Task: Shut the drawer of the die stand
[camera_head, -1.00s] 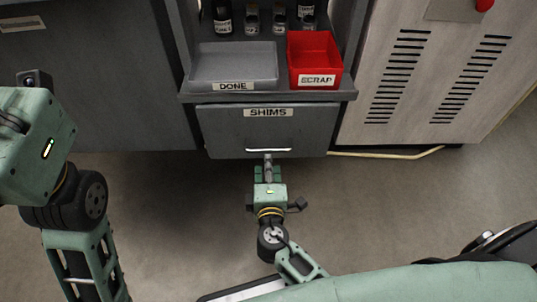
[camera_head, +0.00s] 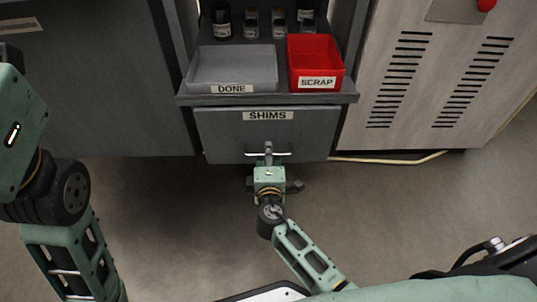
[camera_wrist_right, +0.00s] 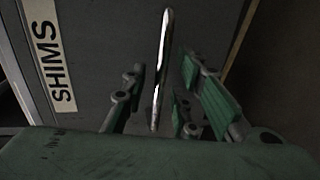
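The grey drawer (camera_head: 225,134) labelled SHIMS is in the lower part of the die stand (camera_head: 186,99). Its front stands nearly in line with the stand; a small gap cannot be judged from above. The pale bar handle (camera_head: 284,154) runs across the drawer front. My right gripper (camera_head: 268,153) is at the middle of the handle. In the right wrist view its fingers are apart, with the handle (camera_wrist_right: 161,70) between them and clearance on both sides. The drawer front (camera_wrist_right: 100,40) fills much of that view. My left gripper is out of view; only left arm links show.
On the stand are a grey DONE tray (camera_head: 233,68), a red SCRAP bin (camera_head: 316,62) and several dark bottles behind. A vented cabinet (camera_head: 430,90) stands to the right, with a yellow cable (camera_head: 390,160) along its foot. The floor (camera_head: 170,210) in front is clear.

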